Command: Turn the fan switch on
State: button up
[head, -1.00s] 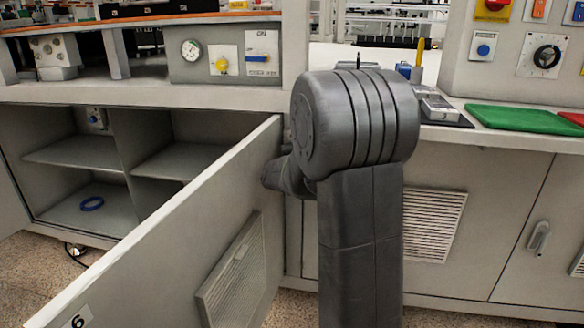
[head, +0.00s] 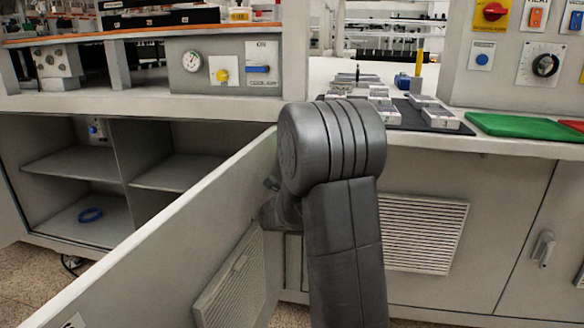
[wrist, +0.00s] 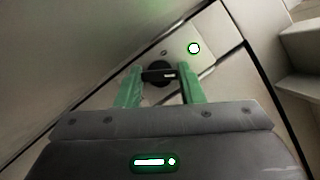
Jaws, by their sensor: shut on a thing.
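In the wrist view, the green fingers of my gripper (wrist: 158,90) are closed in on a small black knob or lever (wrist: 158,75). It sits on a pale plate (wrist: 178,52) fixed to a slanted grey surface. I take this to be the fan switch, but no label is readable. In the head view, my gripper is hidden behind my arm and the open cabinet door (head: 170,245).
The open door stands close at my arm's left.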

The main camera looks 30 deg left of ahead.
jog(key=shift+f+m+t+h, duration=0.15)
jog(key=shift+m+t+h, duration=0.3)
jog(key=shift+m, duration=1.05)
jog(key=shift+t, duration=0.25)
jog(key=o, duration=0.7)
jog(key=shift+s, duration=0.1)
jog(key=p+v, duration=0.1)
jog(key=v, duration=1.2)
jog(key=shift+s+d, duration=0.2)
jog(key=shift+d, duration=0.1)
